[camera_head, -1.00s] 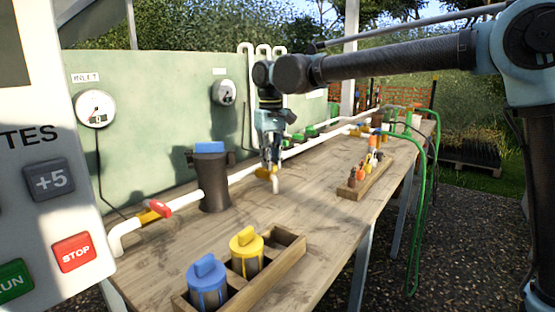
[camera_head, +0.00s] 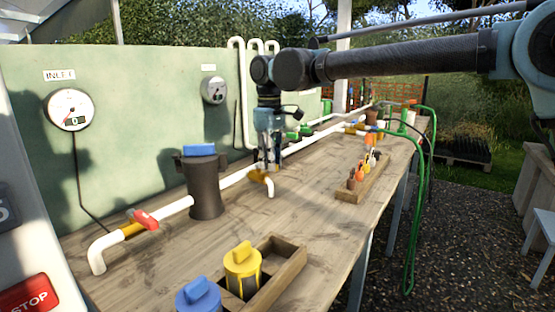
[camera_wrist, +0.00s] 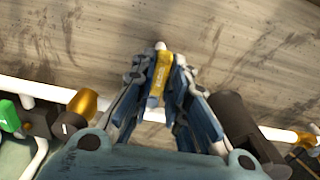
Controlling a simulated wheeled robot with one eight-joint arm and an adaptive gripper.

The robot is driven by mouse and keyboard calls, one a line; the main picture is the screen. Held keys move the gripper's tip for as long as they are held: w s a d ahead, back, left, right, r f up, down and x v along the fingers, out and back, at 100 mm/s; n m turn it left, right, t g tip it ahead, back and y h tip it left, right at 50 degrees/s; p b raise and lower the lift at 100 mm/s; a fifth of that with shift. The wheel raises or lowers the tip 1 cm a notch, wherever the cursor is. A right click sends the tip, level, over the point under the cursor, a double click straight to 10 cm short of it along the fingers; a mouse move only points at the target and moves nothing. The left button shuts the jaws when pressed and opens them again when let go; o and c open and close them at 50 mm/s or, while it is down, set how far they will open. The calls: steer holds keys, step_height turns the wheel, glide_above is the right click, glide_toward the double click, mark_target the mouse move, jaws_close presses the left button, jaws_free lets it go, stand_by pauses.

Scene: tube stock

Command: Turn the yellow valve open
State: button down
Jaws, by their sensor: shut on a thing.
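The yellow valve (camera_head: 258,176) sits on a short branch of the white pipe, with a white spout pointing down at the bench. My gripper (camera_head: 268,164) reaches down onto it from above. In the wrist view, the yellow handle (camera_wrist: 161,72) lies lengthwise between the two fingertips of my gripper (camera_wrist: 159,80). The fingers are shut on the handle, one on each side. In the head view, my gripper hides the top of the valve, so the handle's angle is hard to tell there.
A dark filter housing with a blue cap (camera_head: 205,185) stands left of the valve. A red-handled valve (camera_head: 143,219) is farther left. A wooden tray (camera_head: 290,272) holds blue and yellow cartridges in front. A tool rack (camera_head: 348,195) lies right. Bare bench lies between.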

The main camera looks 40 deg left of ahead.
steer(key=shift+w, duration=0.15)
steer(key=c, duration=1.6)
jaws_free()
steer(key=shift+o, duration=0.2)
steer(key=shift+r, duration=0.1)
steer(key=shift+r, duration=0.3)
step_height(320, 180, up, 11)
steer(key=shift+r, duration=0.1)
